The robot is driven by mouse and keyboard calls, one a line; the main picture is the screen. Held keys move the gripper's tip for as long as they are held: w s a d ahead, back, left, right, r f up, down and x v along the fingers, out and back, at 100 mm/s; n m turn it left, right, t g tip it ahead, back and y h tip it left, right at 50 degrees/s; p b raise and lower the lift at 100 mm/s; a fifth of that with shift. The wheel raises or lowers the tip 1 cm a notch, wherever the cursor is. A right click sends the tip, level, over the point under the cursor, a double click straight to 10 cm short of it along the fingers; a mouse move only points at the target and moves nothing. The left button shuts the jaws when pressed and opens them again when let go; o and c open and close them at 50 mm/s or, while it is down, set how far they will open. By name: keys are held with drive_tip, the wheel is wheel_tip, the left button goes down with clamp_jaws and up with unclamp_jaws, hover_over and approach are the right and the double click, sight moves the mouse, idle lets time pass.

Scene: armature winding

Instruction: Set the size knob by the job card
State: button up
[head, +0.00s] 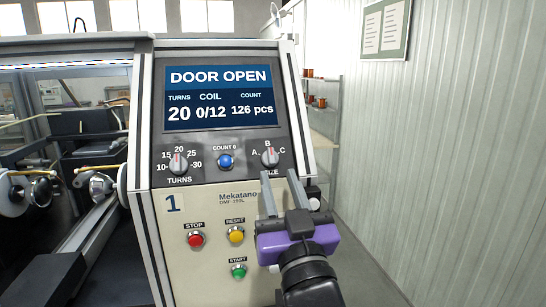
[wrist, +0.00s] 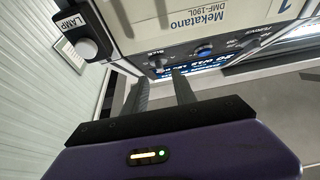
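The size knob (head: 270,156) is a small grey dial on the machine's control panel, with A at left, B on top and C at right. Its pointer appears to face up toward B. It also shows in the wrist view, upside down (wrist: 158,65), beyond the fingertips. My gripper (head: 279,173), purple with two grey fingers, is open and empty just below and in front of the knob; in the wrist view the fingers (wrist: 160,80) stand apart. I cannot tell whether they touch the panel. No job card is readable in these views.
The screen (head: 221,98) reads DOOR OPEN, turns 20, coil 0/12, count 126 pcs. The turns knob (head: 178,163), blue count button (head: 225,161), red stop (head: 196,239), yellow reset (head: 236,235) and green start (head: 239,270) are nearby. Papers hang on a wall board (head: 407,40).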

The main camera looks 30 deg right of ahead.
sight(273, 158)
drive_tip(key=p+x, duration=0.2)
drive_tip(key=x, duration=0.4)
drive_tip(key=shift+r, duration=0.1)
clamp_jaws()
